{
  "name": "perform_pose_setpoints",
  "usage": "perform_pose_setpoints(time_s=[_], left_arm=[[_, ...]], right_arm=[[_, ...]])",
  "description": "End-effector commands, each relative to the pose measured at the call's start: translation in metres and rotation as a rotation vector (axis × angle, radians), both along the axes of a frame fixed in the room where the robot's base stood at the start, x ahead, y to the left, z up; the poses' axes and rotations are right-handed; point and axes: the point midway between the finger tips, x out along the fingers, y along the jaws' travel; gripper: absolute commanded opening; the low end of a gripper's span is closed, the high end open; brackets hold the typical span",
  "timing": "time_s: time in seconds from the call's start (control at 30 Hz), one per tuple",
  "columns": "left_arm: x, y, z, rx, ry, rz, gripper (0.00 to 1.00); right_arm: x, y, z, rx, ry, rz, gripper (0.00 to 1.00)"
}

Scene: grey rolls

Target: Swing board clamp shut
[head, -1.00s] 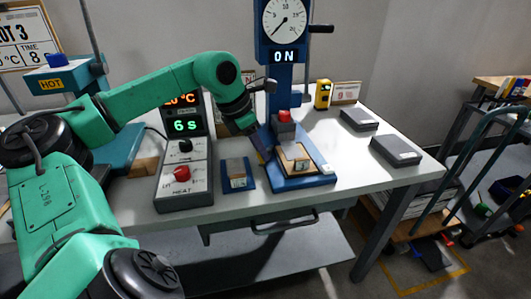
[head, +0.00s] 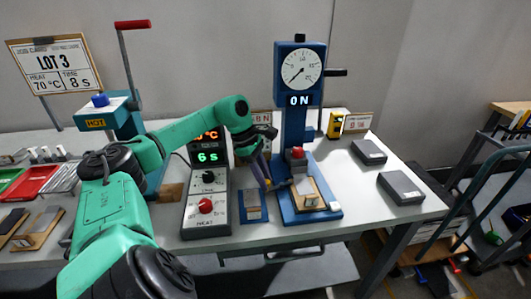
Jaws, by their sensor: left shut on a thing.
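My left gripper (head: 267,181) reaches down at the left edge of this base, beside the board. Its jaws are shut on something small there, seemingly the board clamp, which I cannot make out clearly. The fingers and dark wrist partly hide the area left of the board. My right gripper is not in view.
A grey heater box (head: 207,210) with a red knob and "6 s" display stands to the left. Two dark grey boxes (head: 400,187) lie at the right. A red tray (head: 37,180) is at far left.

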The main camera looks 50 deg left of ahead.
Motion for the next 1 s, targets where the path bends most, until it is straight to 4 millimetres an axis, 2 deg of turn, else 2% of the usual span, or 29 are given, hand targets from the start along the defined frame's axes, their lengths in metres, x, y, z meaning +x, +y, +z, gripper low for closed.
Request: perform_pose_setpoints(time_s=[0.1, 0.53, 0.57, 0.6, 0.63, 1.0], left_arm=[[0.0008, 0.0012, 0.0021, 0.000, -0.002, -0.019, 0.00], [0.0010, 0.0023, -0.0003, 0.003, -0.002, -0.029, 0.00], [0.0010, 0.0023, -0.0003, 0.003, -0.002, -0.029, 0.39], [0.0010, 0.0023, -0.0003, 0.003, -0.002, -0.029, 0.55], [0.0010, 0.0023, -0.0003, 0.003, -0.002, -0.029, 0.61], [0.0007, 0.0034, 0.0038, 0.002, -0.003, -0.029, 0.61]], right_arm=[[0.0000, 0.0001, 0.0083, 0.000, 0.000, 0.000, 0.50], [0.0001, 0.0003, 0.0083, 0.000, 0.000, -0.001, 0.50], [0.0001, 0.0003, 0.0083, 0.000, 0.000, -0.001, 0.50], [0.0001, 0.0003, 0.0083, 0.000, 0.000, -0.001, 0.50], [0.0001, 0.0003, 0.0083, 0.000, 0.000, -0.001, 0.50], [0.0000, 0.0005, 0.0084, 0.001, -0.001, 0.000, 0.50]])
